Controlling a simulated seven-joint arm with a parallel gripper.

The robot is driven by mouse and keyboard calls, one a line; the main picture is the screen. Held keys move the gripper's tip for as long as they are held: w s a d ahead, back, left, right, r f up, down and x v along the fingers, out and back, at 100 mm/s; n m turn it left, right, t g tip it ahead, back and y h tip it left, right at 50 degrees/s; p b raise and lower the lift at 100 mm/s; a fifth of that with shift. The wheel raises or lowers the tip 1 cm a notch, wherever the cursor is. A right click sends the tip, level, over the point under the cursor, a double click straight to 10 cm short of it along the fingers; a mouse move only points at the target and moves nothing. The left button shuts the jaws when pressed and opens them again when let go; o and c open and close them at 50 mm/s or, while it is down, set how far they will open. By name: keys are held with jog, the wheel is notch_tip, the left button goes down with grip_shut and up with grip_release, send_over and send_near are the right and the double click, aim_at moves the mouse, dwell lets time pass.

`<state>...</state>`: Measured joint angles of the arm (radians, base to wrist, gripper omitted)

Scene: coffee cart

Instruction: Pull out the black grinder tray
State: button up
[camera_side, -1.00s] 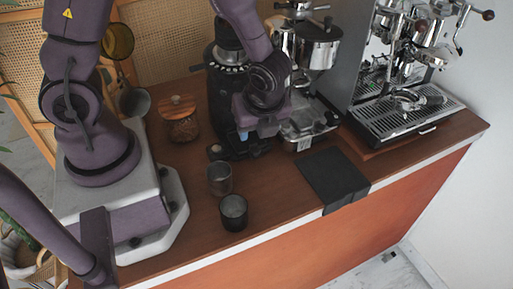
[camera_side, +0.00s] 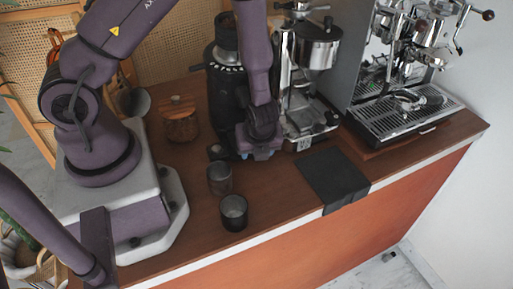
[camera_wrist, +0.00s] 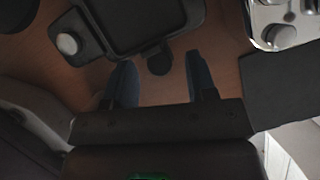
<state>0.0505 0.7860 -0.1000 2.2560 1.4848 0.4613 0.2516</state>
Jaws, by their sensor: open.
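The black grinder (camera_side: 224,88) stands on the wooden counter behind my gripper in the side view. Its black tray (camera_wrist: 135,22) shows in the wrist view as a shallow rimmed pan with a small rounded tab (camera_wrist: 160,64) on its near edge. My gripper (camera_wrist: 160,62) is open, with one blue finger on each side of the tab and a gap on both sides. I cannot tell the fingers' height against the tab. In the side view my gripper (camera_side: 261,153) is low at the grinder's front and hides the tray and fingertips.
Two dark cups (camera_side: 219,178) (camera_side: 233,212) stand in front and to the left.

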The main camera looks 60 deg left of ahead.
jog(key=shift+a+f, duration=0.1)
jog(key=shift+f, duration=0.1)
grip_shut()
jog(key=d, duration=0.8)
jog(key=shift+w+d, duration=0.15)
jog(key=shift+d, duration=0.05)
grip_release()
jog(key=shift+a, duration=0.1)
